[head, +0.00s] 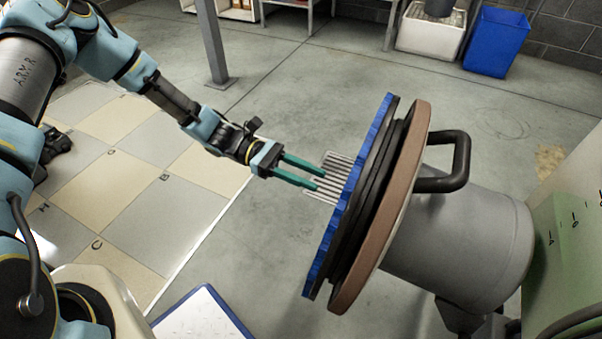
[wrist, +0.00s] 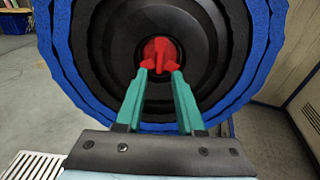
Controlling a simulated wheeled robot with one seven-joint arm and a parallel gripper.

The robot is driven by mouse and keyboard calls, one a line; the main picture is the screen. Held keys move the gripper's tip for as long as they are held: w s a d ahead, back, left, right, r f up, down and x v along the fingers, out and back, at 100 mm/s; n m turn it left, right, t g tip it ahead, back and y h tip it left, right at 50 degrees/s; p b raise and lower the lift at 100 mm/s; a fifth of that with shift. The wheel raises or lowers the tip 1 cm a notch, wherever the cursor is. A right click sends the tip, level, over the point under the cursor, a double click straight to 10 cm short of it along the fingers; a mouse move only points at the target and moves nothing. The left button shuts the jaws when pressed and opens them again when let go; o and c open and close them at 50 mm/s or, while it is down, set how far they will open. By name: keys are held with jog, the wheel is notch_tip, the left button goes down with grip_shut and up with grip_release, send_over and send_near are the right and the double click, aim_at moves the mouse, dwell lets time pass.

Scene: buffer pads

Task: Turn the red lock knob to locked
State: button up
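The red lock knob (wrist: 160,56) sits in the centre of a round black hub in the wrist view, with a raised grip bar that looks close to upright. It is hidden in the head view, behind the edge of the disc. The round buffer pad has a blue outer ring (head: 350,200), black layers and a brown backing disc. My gripper (head: 322,178) points at the pad's face, with its two green fingers parted and nothing seen between them. In the wrist view the fingertips (wrist: 161,72) appear just below the knob; I cannot tell whether they touch it.
A black handle (head: 455,160) and a grey cylinder (head: 470,240) are behind the pad. A green panel (head: 565,260) stands at the right. A floor grate (head: 318,190) lies below my gripper. A blue bin (head: 497,42) stands far back. The floor left of the pad is open.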

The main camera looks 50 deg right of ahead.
jog(key=x, duration=0.7)
jog(key=shift+s, duration=0.3)
jog(key=shift+d, duration=0.15)
jog(key=shift+p, duration=0.35)
jog(key=shift+c, duration=0.4)
grip_shut()
dwell(1.1)
